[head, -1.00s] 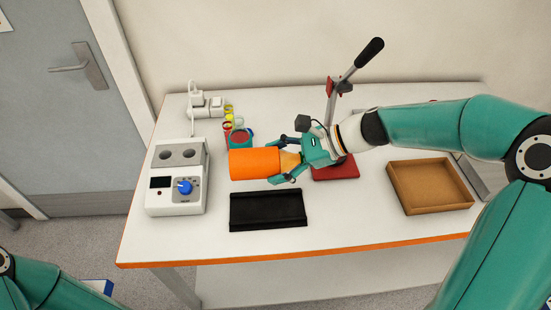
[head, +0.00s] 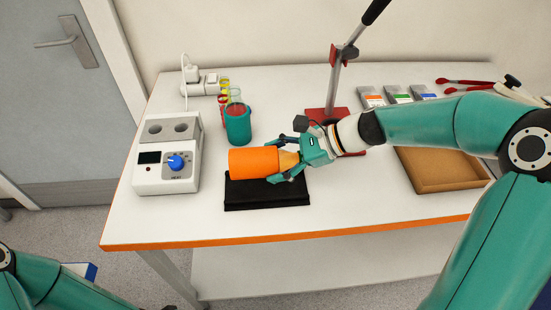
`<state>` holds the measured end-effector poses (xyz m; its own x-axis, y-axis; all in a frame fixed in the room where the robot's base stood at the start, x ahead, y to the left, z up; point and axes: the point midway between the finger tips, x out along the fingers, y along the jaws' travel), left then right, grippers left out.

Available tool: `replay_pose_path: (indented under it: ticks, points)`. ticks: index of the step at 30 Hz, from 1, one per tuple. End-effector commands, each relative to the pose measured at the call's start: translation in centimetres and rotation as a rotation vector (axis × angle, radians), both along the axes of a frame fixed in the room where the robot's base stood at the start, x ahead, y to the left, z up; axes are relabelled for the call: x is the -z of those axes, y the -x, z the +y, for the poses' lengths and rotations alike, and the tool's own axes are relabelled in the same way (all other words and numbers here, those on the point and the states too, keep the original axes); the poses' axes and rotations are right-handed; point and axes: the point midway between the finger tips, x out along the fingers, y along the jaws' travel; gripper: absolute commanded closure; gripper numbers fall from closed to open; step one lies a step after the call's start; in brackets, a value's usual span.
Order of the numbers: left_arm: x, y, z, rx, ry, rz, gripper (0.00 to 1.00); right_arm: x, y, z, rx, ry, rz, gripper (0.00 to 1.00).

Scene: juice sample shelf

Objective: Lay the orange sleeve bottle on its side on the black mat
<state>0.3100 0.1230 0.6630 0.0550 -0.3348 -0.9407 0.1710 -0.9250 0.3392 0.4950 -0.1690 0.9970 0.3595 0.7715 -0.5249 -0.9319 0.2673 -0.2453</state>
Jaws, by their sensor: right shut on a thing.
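The orange sleeve bottle (head: 253,161) lies sideways, its wide orange end to the left and its tan neck end to the right. My right gripper (head: 288,163) is shut on the neck end from the right. The black mat (head: 266,197) is a dark rectangle near the table's front. The bottle is over the mat's back part and covers its rear edge. I cannot tell whether it touches the mat. My left gripper is out of view; only part of the left arm shows at the lower left.
A white heater box (head: 167,160) with a blue knob stands left of the mat. A teal cup (head: 238,125) with glass tubes stands behind the bottle. A red-based lever stand (head: 335,85) is behind my right gripper. A brown tray (head: 440,187) is at right. White table is bare in front.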

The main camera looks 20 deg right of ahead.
Motion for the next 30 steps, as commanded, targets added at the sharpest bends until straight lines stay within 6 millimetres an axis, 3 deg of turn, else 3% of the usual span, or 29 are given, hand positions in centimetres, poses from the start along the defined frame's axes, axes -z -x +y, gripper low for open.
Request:
replay_pose_path:
  ticks: [13,30]
  points:
    - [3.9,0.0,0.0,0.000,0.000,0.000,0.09,4.5,0.0,0.0,0.000,-0.002,0.000,0.93]
    - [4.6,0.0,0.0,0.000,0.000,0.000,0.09,5.9,0.1,0.0,-0.003,0.004,0.005,0.93]
